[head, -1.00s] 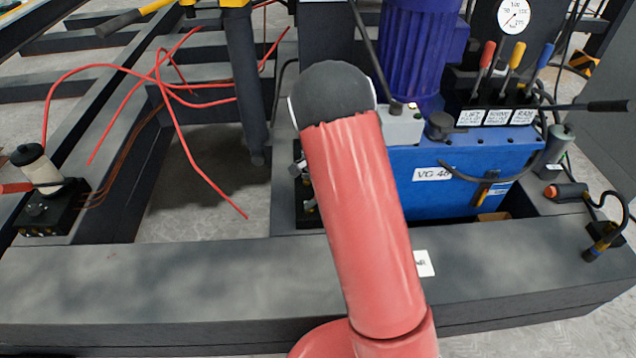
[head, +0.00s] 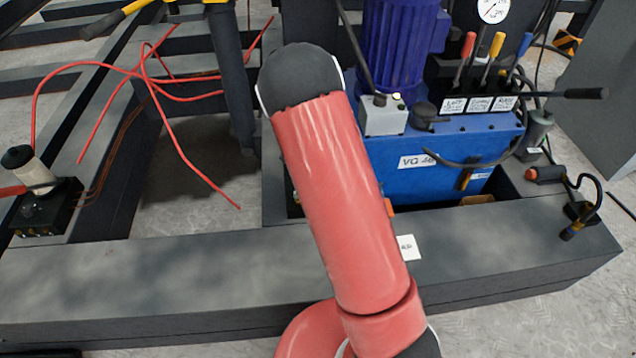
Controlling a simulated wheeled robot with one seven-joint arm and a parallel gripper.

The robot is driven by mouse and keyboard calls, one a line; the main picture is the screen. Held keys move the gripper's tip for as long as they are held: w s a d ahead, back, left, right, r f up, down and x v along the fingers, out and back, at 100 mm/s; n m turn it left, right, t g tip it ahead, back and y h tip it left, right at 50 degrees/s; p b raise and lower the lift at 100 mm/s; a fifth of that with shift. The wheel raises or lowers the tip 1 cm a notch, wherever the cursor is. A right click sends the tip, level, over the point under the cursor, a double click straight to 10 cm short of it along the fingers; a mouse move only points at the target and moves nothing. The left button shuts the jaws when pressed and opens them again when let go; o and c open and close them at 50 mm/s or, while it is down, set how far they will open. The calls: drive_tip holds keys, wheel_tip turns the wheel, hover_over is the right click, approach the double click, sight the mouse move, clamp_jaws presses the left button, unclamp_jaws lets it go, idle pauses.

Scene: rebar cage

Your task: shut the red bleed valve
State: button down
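My red arm link (head: 335,200) crosses the middle of the head view and covers part of the blue power unit (head: 440,180). My gripper is not in view; it is hidden behind the arm or out of frame. No red bleed valve shows clearly. A small orange-red piece (head: 389,208) peeks out at the right edge of my arm, and I cannot tell what it is. Just below it, a white label (head: 408,248) with small dark lettering, hard to read, sits on the dark frame beam.
Red, yellow and blue levers (head: 493,58) and a gauge (head: 493,10) stand on the unit. Loose red hoses (head: 165,95) spread over the frame at left. A black box with a white spool (head: 40,195) sits far left. An orange-tipped fitting (head: 545,174) lies at right.

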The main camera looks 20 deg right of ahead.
drive_tip(key=shift+s, duration=0.1)
idle(0.5)
drive_tip(key=c, duration=1.4)
unclamp_jaws()
drive_tip(key=shift+o, duration=0.2)
drive_tip(key=shift+r, duration=0.15)
wheel_tip(320, 180, up, 8)
drive_tip(key=shift+f+p, duration=0.25)
drive_tip(key=shift+p, duration=0.15)
